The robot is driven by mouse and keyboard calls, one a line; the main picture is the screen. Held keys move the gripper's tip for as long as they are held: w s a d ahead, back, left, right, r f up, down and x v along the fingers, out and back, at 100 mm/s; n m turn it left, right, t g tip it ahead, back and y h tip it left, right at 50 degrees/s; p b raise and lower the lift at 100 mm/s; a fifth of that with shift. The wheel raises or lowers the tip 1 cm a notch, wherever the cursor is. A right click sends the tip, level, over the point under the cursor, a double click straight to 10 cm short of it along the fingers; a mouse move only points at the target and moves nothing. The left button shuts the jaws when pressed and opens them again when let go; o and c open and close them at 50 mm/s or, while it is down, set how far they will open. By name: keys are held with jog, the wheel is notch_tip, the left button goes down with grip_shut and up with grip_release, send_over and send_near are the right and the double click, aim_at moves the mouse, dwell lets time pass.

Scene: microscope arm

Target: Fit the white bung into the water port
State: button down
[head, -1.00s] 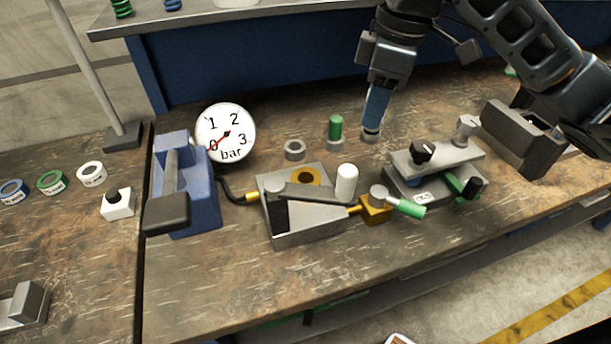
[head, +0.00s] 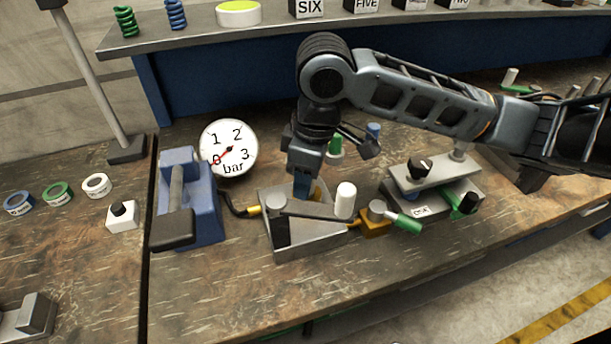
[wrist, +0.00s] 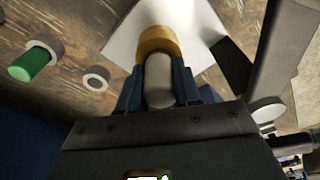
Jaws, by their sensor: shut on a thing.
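My gripper (head: 302,192) is over the grey metal block, its blue fingers pointing down. In the wrist view my gripper (wrist: 158,90) is shut on the pale bung (wrist: 159,78), which lies between the fingers. The far end of the bung meets the brass ring of the port (wrist: 157,42). I cannot tell whether it is inside the ring or just above it. In the head view the port (head: 317,193) is mostly hidden behind the fingers, and the bung is hidden.
A lever with a white knob (head: 345,198) crosses the block, close to my gripper. A pressure gauge (head: 229,149) and blue pump (head: 187,200) stand left. Green (head: 336,146) and blue (head: 373,132) bungs stand behind. An empty ring holder (wrist: 97,79) shows in the wrist view.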

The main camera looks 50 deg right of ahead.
jog(key=shift+f, duration=0.15)
jog(key=shift+f, duration=0.2)
jog(key=c, duration=0.8)
grip_release()
jog(key=r, duration=0.4)
jog(key=s+r, duration=0.1)
jog(key=r, duration=0.7)
jog(key=shift+s+d+r, duration=0.15)
jog(key=shift+s+d, duration=0.05)
jog(key=shift+d, duration=0.1)
